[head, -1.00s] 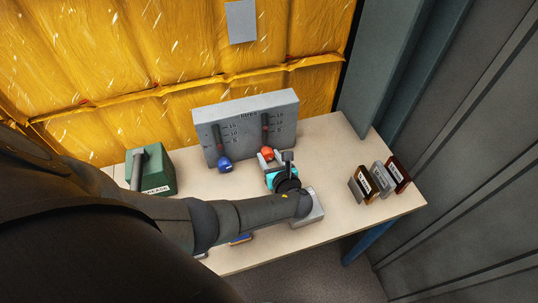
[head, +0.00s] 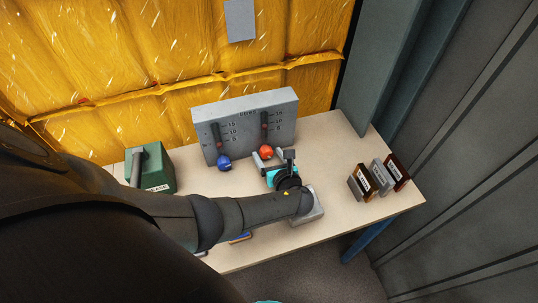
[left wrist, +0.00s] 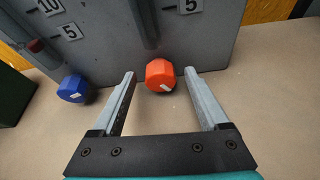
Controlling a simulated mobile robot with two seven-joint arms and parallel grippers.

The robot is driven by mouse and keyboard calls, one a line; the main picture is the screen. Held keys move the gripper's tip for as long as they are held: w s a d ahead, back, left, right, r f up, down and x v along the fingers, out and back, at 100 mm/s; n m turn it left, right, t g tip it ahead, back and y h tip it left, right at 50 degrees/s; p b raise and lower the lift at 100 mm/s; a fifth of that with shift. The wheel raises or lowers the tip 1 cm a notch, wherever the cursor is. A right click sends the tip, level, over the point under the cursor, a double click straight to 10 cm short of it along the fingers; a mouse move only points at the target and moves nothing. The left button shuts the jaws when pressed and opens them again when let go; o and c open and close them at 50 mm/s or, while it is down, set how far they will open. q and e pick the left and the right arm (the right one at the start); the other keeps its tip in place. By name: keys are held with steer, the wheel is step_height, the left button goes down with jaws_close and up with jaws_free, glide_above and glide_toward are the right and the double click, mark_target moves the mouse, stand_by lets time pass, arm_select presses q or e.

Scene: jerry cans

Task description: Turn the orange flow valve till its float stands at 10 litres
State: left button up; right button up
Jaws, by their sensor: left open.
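The orange flow valve (head: 265,152) is a round knob at the foot of the right gauge tube (head: 264,125) on a grey panel (head: 243,107). It also shows in the left wrist view (left wrist: 160,75). My left gripper (head: 273,157) is open, its fingertips on either side of the orange knob with clear gaps, not touching it. The float of the right tube is too small to place surely in the head view; the left wrist view cuts off the upper tube. My right gripper is not recognisable in view.
A blue knob (head: 224,162) sits below the left tube, left of my gripper. A green box with a handle (head: 157,176) stands at the table's left. Several small labelled blocks (head: 366,184) stand at the right. A grey block (head: 310,210) lies under my left wrist.

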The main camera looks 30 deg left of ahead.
arm_select(q)
steer(key=p+v, duration=0.4)
steer(key=v, duration=1.1)
steer(key=shift+s+r, duration=0.1)
steer(key=shift+r, duration=0.05)
